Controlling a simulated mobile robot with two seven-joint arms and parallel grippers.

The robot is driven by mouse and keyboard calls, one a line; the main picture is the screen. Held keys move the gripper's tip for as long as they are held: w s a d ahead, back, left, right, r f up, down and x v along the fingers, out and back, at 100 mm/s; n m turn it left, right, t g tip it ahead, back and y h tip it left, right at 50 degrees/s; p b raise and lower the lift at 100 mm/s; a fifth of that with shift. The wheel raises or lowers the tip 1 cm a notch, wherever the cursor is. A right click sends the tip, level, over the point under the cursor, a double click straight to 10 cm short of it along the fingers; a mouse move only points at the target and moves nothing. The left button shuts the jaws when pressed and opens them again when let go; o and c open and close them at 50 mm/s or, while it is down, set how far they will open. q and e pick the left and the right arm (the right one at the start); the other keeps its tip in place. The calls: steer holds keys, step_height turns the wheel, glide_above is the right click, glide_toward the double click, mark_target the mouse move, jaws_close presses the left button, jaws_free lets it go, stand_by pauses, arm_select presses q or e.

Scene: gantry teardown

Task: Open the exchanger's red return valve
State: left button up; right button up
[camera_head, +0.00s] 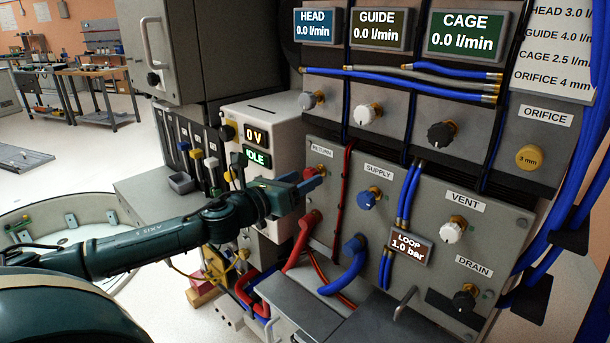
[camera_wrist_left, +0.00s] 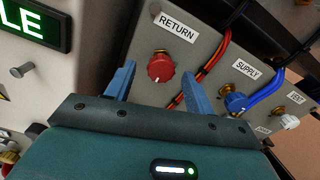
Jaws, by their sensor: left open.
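The red return valve (camera_wrist_left: 160,66) is a round red knob on a brass stem under the RETURN label in the left wrist view. In the head view it is mostly hidden by my left gripper, with only a bit of red showing (camera_head: 309,173). My left gripper (camera_head: 318,182) is open in front of the panel. In the left wrist view its two blue fingers (camera_wrist_left: 160,85) stand apart, one on each side of the knob's lower area. The knob appears just beyond the fingertips and I see no contact. My right gripper is not in view.
The blue supply valve (camera_head: 370,198) sits right of the return valve. Red and blue hoses run beside and below it, including a thick red hose (camera_head: 302,238). A white unit reading IDLE (camera_head: 270,108) stands left. A handled grey box (camera_head: 318,322) lies below.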

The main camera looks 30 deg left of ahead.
arm_select(q)
steer(key=shift+w+d, duration=0.2)
steer(key=shift+w, duration=0.65)
steer(key=c, duration=1)
